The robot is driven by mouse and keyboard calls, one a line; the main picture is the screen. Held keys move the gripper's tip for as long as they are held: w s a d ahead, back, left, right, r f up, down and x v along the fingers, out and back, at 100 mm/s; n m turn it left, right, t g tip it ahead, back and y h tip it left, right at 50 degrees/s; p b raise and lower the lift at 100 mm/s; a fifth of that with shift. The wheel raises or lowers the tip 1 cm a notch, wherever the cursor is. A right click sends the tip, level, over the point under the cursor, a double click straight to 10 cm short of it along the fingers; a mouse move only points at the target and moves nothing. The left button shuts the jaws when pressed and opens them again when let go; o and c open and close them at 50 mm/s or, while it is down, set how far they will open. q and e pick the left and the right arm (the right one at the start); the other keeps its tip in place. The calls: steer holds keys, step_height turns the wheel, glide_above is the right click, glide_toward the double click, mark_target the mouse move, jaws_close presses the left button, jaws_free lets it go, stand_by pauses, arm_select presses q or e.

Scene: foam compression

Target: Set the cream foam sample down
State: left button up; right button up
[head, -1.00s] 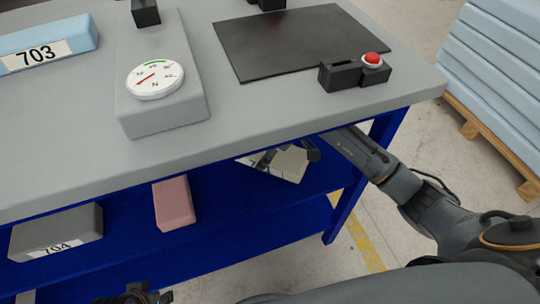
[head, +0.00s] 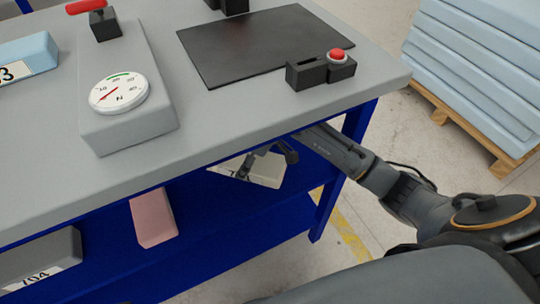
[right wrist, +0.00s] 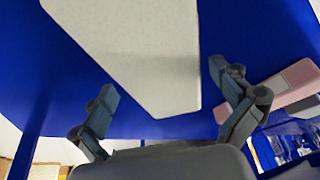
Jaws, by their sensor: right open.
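The cream foam sample (head: 265,174) lies on the blue lower shelf (head: 230,225), under the grey tabletop's front edge. It is a pale speckled block and also shows in the right wrist view (right wrist: 140,50), running up out of the picture. My right gripper (head: 258,160) is open at the block. In the right wrist view its two fingers (right wrist: 165,88) stand on either side of the block's near end. A clear gap shows at the left finger; the right finger is close to the block's edge, and I cannot tell if it touches. My left gripper is out of view.
A pink block (head: 153,217) and a grey block labelled 704 (head: 42,262) lie on the same shelf, left of the sample. A blue table leg (head: 335,190) stands right. Above are a dial gauge (head: 118,94), a black mat (head: 255,45) and a red-button box (head: 322,72).

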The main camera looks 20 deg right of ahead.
steer(key=shift+s+d+r+p, duration=0.15)
steer(key=shift+s+d+r, duration=0.25)
steer(key=shift+r, duration=0.1)
steer(key=shift+s+d+r+p, duration=0.15)
steer(key=shift+s+d+r, duration=0.2)
steer(key=shift+r, duration=0.15)
steer(key=s+d, duration=0.3)
steer(key=d, duration=0.1)
steer(key=s+d, duration=0.3)
steer(key=s, duration=0.1)
steer(key=shift+s+d+p, duration=0.2)
steer(key=shift+d+p, duration=0.2)
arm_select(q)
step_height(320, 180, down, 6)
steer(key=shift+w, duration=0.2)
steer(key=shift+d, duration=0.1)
